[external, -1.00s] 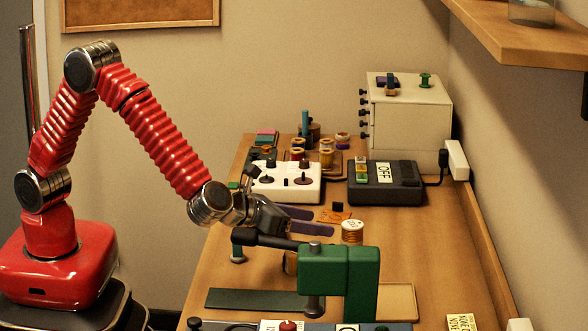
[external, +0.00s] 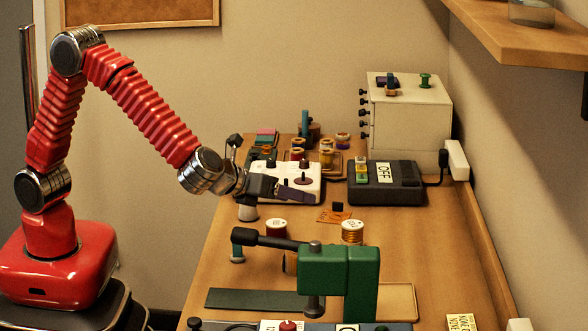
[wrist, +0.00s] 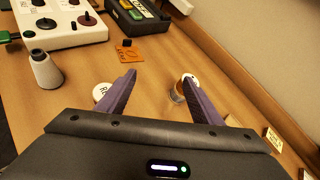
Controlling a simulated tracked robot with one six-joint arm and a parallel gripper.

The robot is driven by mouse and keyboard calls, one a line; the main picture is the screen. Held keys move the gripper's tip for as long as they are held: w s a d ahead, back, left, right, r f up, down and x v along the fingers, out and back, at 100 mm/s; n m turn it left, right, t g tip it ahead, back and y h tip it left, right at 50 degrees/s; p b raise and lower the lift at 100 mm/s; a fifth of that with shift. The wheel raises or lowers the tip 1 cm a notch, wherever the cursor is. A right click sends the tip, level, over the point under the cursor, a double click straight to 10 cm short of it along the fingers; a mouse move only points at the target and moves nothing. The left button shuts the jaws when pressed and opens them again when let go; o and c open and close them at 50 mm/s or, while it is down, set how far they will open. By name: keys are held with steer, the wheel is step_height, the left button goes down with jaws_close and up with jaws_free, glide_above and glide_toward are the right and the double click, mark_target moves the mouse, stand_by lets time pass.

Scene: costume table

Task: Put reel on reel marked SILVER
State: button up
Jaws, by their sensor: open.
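My gripper (external: 284,190) is open and empty, held above the table left of the middle. Its two purple fingers are spread in the wrist view (wrist: 160,76). A reel with a white top and reddish side (external: 276,227) stands upright on the table below it. In the wrist view this reel (wrist: 99,91) is partly hidden by the left finger, and its label starts with R. A copper-coloured reel with a white marked top (external: 352,232) stands upright to its right. It shows beside the right finger in the wrist view (wrist: 178,93). I cannot read SILVER on either.
A green clamp-like tool (external: 340,268) stands in front of the reels. A pale cone (external: 247,212) stands at left. Behind are a white control box (external: 290,190), a black box marked OFF (external: 385,184) and an orange card (external: 332,216). Table right of the copper reel is clear.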

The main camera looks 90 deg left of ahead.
steer(key=s+a+r+n+g+h, duration=0.1)
steer(key=s+a+r+n+g, duration=0.15)
steer(key=s+n, duration=0.35)
steer(key=s+a+r+n+g, duration=0.1)
steer(key=s+a+n, duration=0.25)
steer(key=s, duration=0.35)
steer(key=s+a+r+n+g+h, duration=0.1)
steer(key=s+a+r+n, duration=0.1)
steer(key=s+a+n, duration=0.35)
steer(key=s+d+n+h, duration=0.3)
steer(key=s+n, duration=0.2)
steer(key=s, duration=0.3)
steer(key=s+d+n+h, duration=0.3)
steer(key=s+d+n, duration=0.1)
steer(key=s, duration=0.5)
steer(key=shift+s+d+n, duration=0.25)
steer(key=shift+s+n, duration=0.05)
steer(key=shift+n, duration=0.3)
